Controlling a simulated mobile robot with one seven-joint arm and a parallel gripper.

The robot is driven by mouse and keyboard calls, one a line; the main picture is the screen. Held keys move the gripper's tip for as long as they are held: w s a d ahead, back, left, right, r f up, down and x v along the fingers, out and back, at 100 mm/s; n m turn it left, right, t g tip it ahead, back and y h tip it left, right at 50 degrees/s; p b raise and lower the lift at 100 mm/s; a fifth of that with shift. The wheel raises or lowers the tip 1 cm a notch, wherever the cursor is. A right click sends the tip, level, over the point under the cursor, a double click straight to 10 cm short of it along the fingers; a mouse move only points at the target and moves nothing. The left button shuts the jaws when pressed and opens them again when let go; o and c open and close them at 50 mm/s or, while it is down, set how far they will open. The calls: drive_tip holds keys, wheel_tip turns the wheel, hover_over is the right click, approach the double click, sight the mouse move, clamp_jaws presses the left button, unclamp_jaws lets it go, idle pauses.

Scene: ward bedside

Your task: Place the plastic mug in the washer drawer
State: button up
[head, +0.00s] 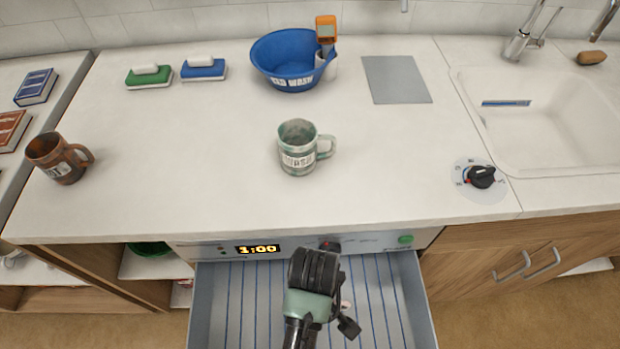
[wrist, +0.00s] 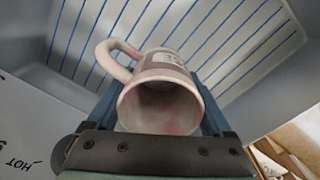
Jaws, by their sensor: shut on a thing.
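My gripper (head: 318,268) is over the open washer drawer (head: 203,312), whose grey floor has blue stripes. In the wrist view my gripper (wrist: 158,92) is shut on a pale pink and white mug (wrist: 165,68). The mug's open mouth faces the camera and its handle points to the upper left. The striped drawer floor (wrist: 235,28) lies behind it. I cannot tell whether the mug touches the floor. In the head view my gripper hides nearly all of this mug; a small pink bit (head: 346,304) shows beside it.
A green and white mug (head: 297,155) stands mid-counter, and a brown mug (head: 62,160) at the left. A blue basin (head: 285,60), two sponges (head: 148,77) (head: 203,69), a grey sheet (head: 396,79) and a sink (head: 545,130) are farther back. The washer panel (head: 375,240) borders the drawer.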

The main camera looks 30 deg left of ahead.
drive_tip(key=shift+s+a+f+n+b, duration=0.2)
drive_tip(key=shift+f+n+b, duration=0.1)
drive_tip(key=shift+f, duration=0.3)
drive_tip(key=shift+s+a+f+n+b, duration=0.15)
drive_tip(key=shift+f+n, duration=0.15)
drive_tip(key=shift+f, duration=0.3)
wheel_tip(320, 180, down, 10)
drive_tip(key=shift+d+r+b, duration=0.1)
drive_tip(key=shift+b, duration=1.05)
drive_tip(key=o, duration=1.1)
drive_tip(key=shift+f, duration=0.2)
drive_tip(key=shift+r, duration=0.15)
wheel_tip(320, 180, up, 12)
drive_tip(key=p, duration=0.3)
drive_tip(key=shift+s, duration=0.15)
